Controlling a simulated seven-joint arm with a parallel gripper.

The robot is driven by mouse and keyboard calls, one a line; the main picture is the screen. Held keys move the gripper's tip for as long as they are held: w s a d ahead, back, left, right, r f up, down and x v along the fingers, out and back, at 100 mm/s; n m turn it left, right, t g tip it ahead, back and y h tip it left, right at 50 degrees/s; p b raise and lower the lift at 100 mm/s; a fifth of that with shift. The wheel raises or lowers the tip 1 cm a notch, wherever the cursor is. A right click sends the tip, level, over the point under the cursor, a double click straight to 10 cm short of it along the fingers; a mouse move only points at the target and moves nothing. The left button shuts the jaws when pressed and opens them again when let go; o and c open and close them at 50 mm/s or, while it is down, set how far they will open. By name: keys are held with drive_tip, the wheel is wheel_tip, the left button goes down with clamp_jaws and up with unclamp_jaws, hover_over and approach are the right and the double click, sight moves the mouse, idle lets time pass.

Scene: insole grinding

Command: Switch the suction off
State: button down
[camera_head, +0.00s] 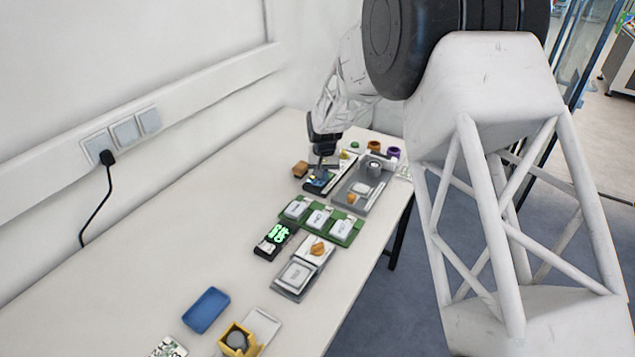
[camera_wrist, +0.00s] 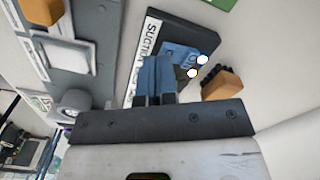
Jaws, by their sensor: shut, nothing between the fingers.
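The suction box (camera_head: 316,184) is a dark box at the far end of the table in the head view. In the wrist view the suction box (camera_wrist: 205,32) shows a white label reading "SUCTION" and a blue panel (camera_wrist: 178,54) with lettering only partly readable. Two small bright white spots show at the panel's right edge. My gripper (camera_wrist: 155,66) is shut and empty, its blue-grey fingertips over the near end of the panel. They hide part of the panel and label, and I cannot tell whether they touch it. In the head view my gripper (camera_head: 322,158) points down at the box.
An orange-brown block (camera_wrist: 222,84) stands close right of my fingers; it is also in the head view (camera_head: 300,169). A grey tray (camera_head: 376,193) with a knob and white pad lies right of the box. The table's left half (camera_head: 150,270) is mostly clear.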

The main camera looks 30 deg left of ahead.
drive_tip(key=shift+f, duration=0.55)
idle(0.5)
drive_tip(key=shift+r, duration=3.5)
